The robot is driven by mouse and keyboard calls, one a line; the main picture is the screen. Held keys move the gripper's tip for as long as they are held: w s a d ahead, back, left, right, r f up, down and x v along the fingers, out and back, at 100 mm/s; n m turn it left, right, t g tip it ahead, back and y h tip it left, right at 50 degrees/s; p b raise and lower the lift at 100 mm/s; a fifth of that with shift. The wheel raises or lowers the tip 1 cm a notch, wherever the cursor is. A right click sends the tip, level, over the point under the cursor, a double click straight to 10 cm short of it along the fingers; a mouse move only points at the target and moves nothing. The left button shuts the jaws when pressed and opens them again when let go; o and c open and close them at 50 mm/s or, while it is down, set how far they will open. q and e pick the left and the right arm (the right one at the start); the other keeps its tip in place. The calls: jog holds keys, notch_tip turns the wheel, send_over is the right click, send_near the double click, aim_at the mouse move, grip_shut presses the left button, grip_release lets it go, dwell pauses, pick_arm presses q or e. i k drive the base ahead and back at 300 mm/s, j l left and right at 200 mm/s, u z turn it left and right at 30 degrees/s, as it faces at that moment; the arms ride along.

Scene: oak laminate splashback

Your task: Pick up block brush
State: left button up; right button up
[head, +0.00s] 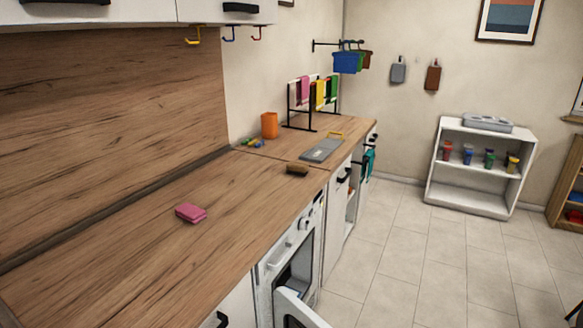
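A small brown block brush (297,169) lies on the wooden counter, close to its front edge, just nearer than the grey flat board. It looks like a low block with a darker underside; fine detail is too small to tell. Neither of my grippers shows in the head view, and nothing touches the brush.
On the counter (150,262) are a pink sponge-like block (190,213), an orange cup (269,125), a grey board (321,150) and a rack (311,100) with cloths. An appliance door (300,311) hangs open below. The tiled floor at right is clear before a white shelf (475,190).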

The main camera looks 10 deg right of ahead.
aim_at(295, 168)
jog(key=l+u, duration=0.25)
jog(key=l, duration=0.35)
jog(key=l+u, duration=0.3)
jog(key=l, duration=0.3)
jog(key=k+l+u, duration=0.1)
jog(key=l+u, duration=0.15)
jog(key=l, duration=0.35)
jog(key=l+u, duration=0.45)
jog(key=l, duration=0.5)
jog(key=i+l+u, duration=0.2)
jog(key=l, duration=0.25)
jog(key=l+u, duration=0.2)
jog(key=l, duration=0.25)
jog(key=i+l+u, duration=0.1)
jog(key=l+u, duration=0.3)
jog(key=l, duration=0.5)
jog(key=i+l+u, duration=0.1)
jog(key=l+u, duration=0.3)
jog(key=l, duration=0.5)
jog(key=l+u, duration=0.45)
jog(key=l, duration=0.45)
